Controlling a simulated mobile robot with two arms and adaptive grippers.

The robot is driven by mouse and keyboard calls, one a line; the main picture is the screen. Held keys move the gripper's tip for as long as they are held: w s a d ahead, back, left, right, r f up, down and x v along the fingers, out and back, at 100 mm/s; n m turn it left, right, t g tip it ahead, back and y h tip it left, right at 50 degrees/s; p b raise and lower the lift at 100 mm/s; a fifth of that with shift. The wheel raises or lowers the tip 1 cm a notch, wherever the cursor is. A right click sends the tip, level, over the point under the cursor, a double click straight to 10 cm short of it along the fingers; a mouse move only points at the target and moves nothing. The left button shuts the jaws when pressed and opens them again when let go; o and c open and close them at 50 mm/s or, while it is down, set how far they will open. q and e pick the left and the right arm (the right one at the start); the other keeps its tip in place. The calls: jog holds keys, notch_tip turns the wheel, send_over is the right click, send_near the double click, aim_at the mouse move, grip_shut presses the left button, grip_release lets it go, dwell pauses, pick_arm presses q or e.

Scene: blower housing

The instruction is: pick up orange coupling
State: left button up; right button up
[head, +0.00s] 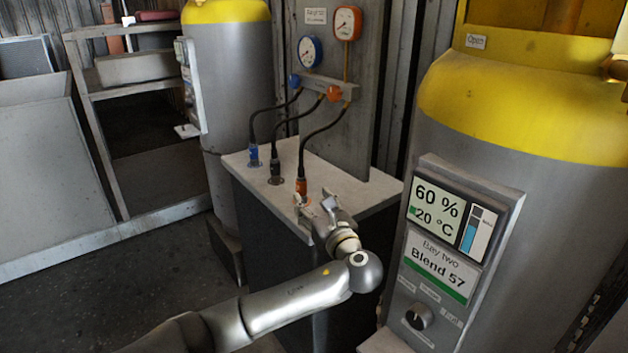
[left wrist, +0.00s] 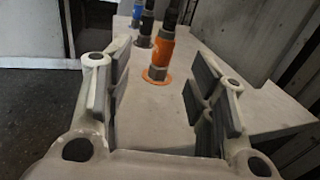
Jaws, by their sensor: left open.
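The orange coupling (head: 301,186) stands upright on the pale top of a dark stand, at the end of a black hose. It also shows in the left wrist view (left wrist: 163,50), standing on an orange ring. My left gripper (head: 315,200) is open just in front of it. In the left wrist view the fingers (left wrist: 160,90) are spread wide with nothing between them, and the coupling is beyond their tips, near the middle of the gap. My right gripper is not in view.
A black coupling (head: 275,170) and a blue coupling (head: 254,156) stand in a row to the left on the stand top (head: 345,185). Their hoses hang from a manifold (head: 322,86) under two gauges. A large tank (head: 480,190) with a display panel (head: 450,240) stands close on the right.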

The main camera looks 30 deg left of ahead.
aim_at(303, 180)
pick_arm(q)
jog(key=shift+w+a, duration=0.55)
jog(key=shift+w, duration=0.35)
jog(key=x, duration=0.1)
jog(key=b+x, duration=0.1)
jog(key=x, duration=0.1)
jog(key=shift+s+a+r, duration=0.15)
jog(key=shift+a+r, duration=0.05)
jog(key=shift+a, duration=0.05)
jog(key=shift+w+a, duration=0.35)
jog(key=shift+w, duration=0.1)
jog(key=shift+b+x, duration=0.55)
jog(key=shift+x, duration=1.9)
jog(key=shift+w+d, duration=0.1)
jog(key=c, duration=1.1)
grip_shut()
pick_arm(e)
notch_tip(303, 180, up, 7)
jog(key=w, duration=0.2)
pick_arm(q)
jog(key=shift+r, duration=0.2)
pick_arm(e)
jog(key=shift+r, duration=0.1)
